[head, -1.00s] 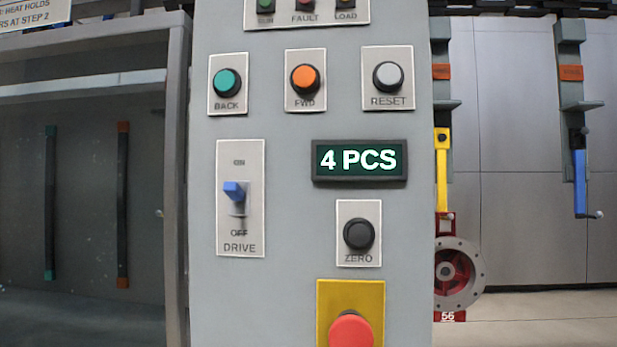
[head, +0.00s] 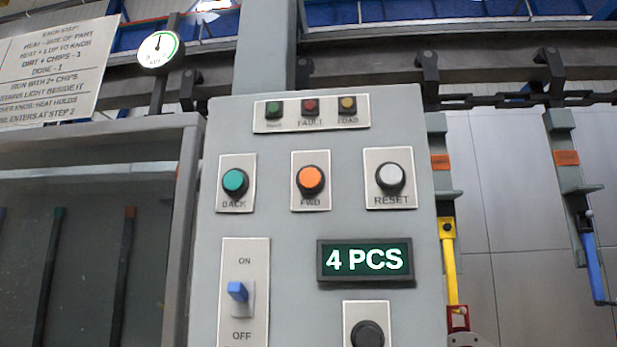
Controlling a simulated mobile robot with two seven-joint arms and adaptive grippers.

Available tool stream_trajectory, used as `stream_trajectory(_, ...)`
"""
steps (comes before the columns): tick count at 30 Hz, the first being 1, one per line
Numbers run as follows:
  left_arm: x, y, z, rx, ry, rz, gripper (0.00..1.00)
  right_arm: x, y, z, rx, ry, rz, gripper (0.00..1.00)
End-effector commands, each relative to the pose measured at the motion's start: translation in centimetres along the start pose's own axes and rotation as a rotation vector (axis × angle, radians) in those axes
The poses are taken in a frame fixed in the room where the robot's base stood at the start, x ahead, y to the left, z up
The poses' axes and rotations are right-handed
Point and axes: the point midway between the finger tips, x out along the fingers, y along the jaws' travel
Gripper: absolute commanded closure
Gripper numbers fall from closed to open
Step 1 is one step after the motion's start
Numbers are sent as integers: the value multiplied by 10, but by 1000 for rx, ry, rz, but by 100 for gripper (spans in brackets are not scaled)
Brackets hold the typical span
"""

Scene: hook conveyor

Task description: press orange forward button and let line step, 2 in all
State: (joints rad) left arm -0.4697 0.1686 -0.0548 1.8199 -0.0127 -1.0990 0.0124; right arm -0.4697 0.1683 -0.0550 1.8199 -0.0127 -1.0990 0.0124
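The orange FWD button (head: 310,180) sits on the grey control panel (head: 300,240), between the green BACK button (head: 235,182) and the white RESET button (head: 390,178). Nothing touches it. The display (head: 366,260) reads "4 PCS". The blue drive switch (head: 238,291) is tipped toward ON. The green (head: 273,110), red FAULT (head: 310,107) and amber LOAD (head: 347,105) lamps above look dim. Neither gripper is in view.
A chain (head: 520,99) runs along the overhead rail. A dark-framed booth (head: 185,220) stands at the left, with a round gauge (head: 160,50) and an instruction sign (head: 55,68) above it. A black ZERO button (head: 367,335) is cut off at the bottom.

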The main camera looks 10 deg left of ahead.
Motion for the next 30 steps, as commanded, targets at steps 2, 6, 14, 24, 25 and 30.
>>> stream_trajectory(2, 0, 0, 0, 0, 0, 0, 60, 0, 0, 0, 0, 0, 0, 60)
stream_trajectory(6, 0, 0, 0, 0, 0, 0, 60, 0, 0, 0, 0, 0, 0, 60)
stream_trajectory(14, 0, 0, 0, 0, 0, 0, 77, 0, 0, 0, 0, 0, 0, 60)
stream_trajectory(24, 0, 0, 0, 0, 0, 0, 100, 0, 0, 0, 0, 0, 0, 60)
stream_trajectory(25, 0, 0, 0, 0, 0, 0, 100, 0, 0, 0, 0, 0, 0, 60)
stream_trajectory(30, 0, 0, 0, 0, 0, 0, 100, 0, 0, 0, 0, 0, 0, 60)
